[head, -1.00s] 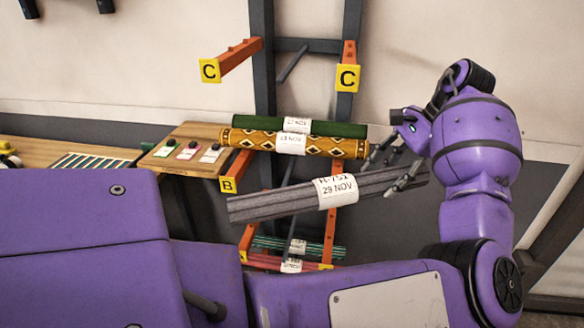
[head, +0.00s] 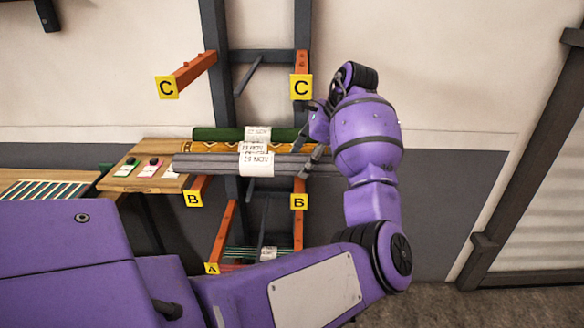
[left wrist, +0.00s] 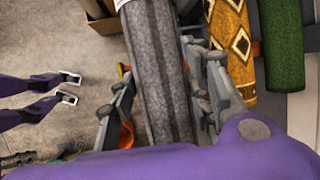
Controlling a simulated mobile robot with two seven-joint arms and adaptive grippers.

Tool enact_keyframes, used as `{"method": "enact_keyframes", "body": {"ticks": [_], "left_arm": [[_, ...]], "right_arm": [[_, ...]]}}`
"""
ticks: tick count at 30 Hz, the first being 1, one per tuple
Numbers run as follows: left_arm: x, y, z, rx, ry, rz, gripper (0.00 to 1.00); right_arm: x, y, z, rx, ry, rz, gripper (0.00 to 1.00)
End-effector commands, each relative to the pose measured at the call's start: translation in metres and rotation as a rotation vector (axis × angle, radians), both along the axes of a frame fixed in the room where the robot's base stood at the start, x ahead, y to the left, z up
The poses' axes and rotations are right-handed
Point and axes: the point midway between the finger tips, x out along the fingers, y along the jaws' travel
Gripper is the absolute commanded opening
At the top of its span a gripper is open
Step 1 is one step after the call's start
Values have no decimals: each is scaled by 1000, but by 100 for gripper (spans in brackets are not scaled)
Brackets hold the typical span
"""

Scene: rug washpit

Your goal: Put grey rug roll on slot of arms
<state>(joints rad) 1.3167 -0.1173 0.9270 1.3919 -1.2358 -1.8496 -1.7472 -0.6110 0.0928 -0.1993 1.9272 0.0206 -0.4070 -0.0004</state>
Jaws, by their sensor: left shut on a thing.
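The grey rug roll (head: 212,165) is nearly level in the head view, with a white dated tag at its middle. My left gripper (head: 308,155) is shut on it near its right end. In the left wrist view the roll (left wrist: 157,65) runs between the fingers of my left gripper (left wrist: 163,100). The roll appears just in front of the patterned yellow rug roll (head: 288,145) and above the left B arm (head: 201,184) and right B arm (head: 299,187). I cannot tell whether it touches them.
A green roll (head: 215,134) lies behind the patterned one. The upper left C arm (head: 196,68) and right C arm (head: 301,62) are bare. Lower A arms carry a striped green roll (head: 243,254). A wooden table (head: 150,148) stands close at the left.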

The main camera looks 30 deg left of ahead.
Motion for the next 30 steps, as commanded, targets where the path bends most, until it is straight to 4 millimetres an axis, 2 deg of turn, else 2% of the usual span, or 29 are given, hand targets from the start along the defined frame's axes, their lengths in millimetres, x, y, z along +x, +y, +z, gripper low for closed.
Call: {"method": "enact_keyframes", "body": {"ticks": [3,8,12,15,18,28,29,30], "left_arm": [[-1,17,2,3,-3,0,1],[-1,25,2,3,-3,1,1],[-3,41,3,3,-4,2,1],[-2,36,-20,0,1,-2,1],[-2,37,-32,2,-2,-1,1],[-2,37,-34,1,-4,-1,1],[-2,36,-35,-1,-3,-1,49],[-2,36,-35,-1,-3,0,54]], "right_arm": [[0,1,-1,1,2,1,40],[-1,1,-1,1,3,1,40],[0,1,0,1,-1,0,40],[-1,0,-1,1,2,1,40],[0,0,1,0,-1,0,40],[2,-2,3,-2,-8,-2,40],[1,-2,3,-2,-6,-2,40],[1,-2,3,-2,-6,-2,40]]}}
